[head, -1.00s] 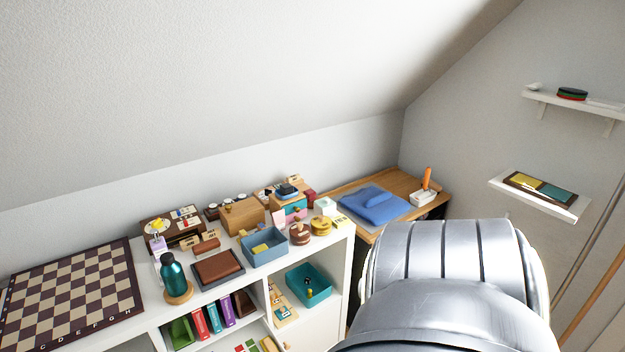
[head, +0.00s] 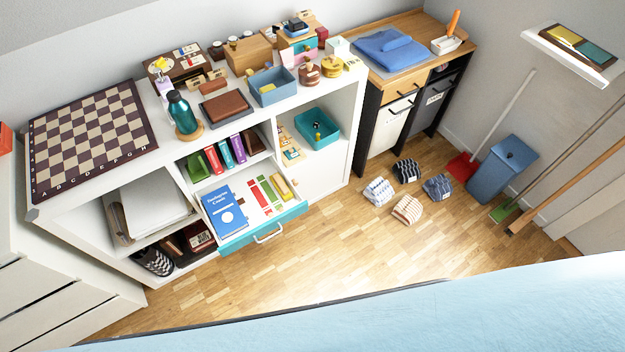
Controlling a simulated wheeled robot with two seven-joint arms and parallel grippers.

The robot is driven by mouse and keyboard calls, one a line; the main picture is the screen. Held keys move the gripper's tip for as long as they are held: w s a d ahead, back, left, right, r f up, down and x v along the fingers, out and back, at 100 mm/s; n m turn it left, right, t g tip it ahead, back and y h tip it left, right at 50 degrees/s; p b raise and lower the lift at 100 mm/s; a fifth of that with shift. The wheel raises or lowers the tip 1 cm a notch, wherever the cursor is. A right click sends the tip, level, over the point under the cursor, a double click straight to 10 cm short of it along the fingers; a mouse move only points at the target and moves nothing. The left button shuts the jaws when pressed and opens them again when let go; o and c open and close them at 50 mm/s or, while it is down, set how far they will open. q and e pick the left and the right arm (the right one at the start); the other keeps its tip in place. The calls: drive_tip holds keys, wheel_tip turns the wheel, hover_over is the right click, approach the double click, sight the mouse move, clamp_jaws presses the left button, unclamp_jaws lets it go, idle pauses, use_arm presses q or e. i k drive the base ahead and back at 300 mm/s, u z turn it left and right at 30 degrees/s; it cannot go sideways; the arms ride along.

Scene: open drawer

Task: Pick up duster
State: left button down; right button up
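No thing in the head view is plainly a duster. An orange-handled item with a pale base (head: 450,35) stands on the wooden desk (head: 409,82) at the upper right; I cannot tell whether it is the duster. A folded blue cloth (head: 384,54) lies on the same desk. Neither of my grippers shows in the head view, so I cannot see their state.
A white shelf unit (head: 346,110) has an open drawer with a teal front (head: 270,232). Several cloth bundles (head: 408,208) lie on the wooden floor (head: 330,245). A blue bin (head: 500,170) and a red dustpan (head: 462,166) stand at right. A light blue surface (head: 450,315) crosses the front.

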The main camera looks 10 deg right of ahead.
sight(286, 194)
drive_tip(key=z, duration=3.15)
drive_tip(key=k, duration=0.8)
drive_tip(key=u, duration=1.6)
